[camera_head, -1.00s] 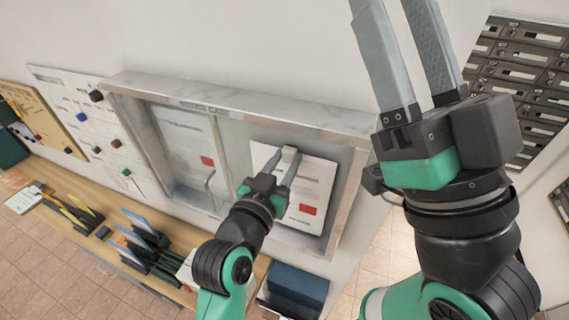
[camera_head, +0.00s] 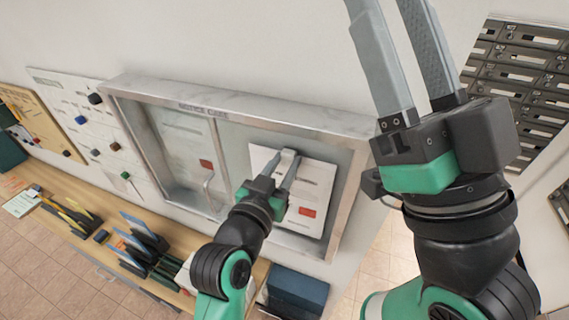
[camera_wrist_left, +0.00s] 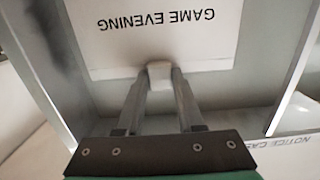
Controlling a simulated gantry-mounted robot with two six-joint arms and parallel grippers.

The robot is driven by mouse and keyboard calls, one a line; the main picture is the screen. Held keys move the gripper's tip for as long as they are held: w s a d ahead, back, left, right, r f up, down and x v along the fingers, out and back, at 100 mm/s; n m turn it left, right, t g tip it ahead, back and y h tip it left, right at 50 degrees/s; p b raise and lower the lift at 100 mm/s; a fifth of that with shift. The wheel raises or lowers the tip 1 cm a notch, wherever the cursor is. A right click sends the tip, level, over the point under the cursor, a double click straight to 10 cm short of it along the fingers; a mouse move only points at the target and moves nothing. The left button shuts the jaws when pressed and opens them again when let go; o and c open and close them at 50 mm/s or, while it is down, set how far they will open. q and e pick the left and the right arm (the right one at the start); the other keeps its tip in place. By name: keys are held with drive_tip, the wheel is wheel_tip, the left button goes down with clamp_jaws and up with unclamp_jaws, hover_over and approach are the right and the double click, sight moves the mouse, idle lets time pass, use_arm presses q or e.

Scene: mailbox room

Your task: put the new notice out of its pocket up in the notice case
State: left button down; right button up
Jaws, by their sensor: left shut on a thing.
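The notice (camera_head: 318,180), a white sheet with a red patch, is in the right half of the metal-framed notice case (camera_head: 345,122), close to its back panel. In the left wrist view the notice (camera_wrist_left: 205,45) reads "GAME EVENING", upside down. My left gripper (camera_head: 288,156) is shut on a small white tab (camera_wrist_left: 158,72) at the notice's upper edge. I cannot tell whether the sheet touches the back panel. My right gripper (camera_head: 391,12) is open and empty, raised at the upper right; its fingertips reach the frame's top edge.
A glass pane with a handle (camera_head: 210,186) covers the case's left half, with another sheet (camera_head: 190,142) behind it. Below is a wooden shelf (camera_head: 75,205) with folders in racks and dark blue boxes (camera_head: 298,288). Mailboxes (camera_head: 520,75) hang at the right.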

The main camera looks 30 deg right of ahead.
use_arm(q)
drive_tip(key=shift+w+d+b, duration=0.5)
drive_tip(key=shift+b, duration=0.1)
idle(0.5)
drive_tip(key=shift+c, duration=2.3)
unclamp_jaws()
drive_tip(key=shift+s+a, duration=0.1)
drive_tip(key=shift+s+a, duration=0.2)
drive_tip(key=shift+a, duration=0.05)
drive_tip(key=v, duration=0.4)
drive_tip(key=shift+s+a+r, duration=0.1)
drive_tip(key=p+v, duration=0.6)
drive_tip(key=shift+s, duration=0.25)
